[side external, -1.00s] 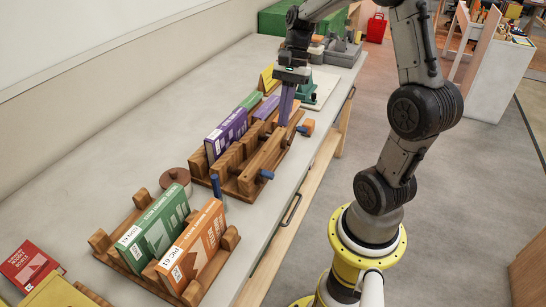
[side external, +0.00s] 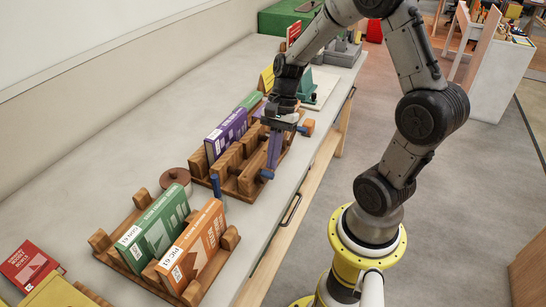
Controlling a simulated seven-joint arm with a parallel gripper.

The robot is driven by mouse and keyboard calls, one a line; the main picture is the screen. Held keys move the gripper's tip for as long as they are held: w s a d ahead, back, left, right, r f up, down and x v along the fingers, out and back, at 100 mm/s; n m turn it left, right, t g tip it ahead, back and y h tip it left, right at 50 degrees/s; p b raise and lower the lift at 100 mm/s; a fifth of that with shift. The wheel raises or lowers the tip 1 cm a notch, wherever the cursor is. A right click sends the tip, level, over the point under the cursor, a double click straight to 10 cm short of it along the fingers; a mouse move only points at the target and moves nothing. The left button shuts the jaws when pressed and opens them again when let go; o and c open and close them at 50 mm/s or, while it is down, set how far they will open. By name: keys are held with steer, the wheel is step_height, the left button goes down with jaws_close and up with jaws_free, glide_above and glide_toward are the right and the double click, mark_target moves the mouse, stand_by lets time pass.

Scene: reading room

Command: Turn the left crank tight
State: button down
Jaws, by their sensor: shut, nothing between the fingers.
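A second crank with an orange-brown end (side external: 307,127) sits farther right. My gripper (side external: 271,168) points down at the press's front edge, its long purple fingers together. The fingertips are at the left crank's blue handle; I cannot tell whether they touch it. The fingers and wrist hide part of the front bar.
A wooden rack (side external: 229,241) with a green book (side external: 154,231) and an orange book (side external: 194,244) stands nearer. A blue post (side external: 215,187) and a round brown object (side external: 175,178) are left of the press. The counter (side external: 100,190) at left is largely clear.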

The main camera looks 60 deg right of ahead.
steer(key=shift+a+h, duration=0.3)
steer(key=shift+h, duration=0.1)
steer(key=shift+a, duration=0.2)
steer(key=shift+a+f+h, duration=0.1)
steer(key=shift+a+h, duration=0.7)
steer(key=shift+h, duration=0.3)
steer(key=shift+a+f, duration=0.4)
steer(key=shift+a, duration=0.4)
steer(key=shift+a+f, duration=0.35)
steer(key=shift+a, duration=0.4)
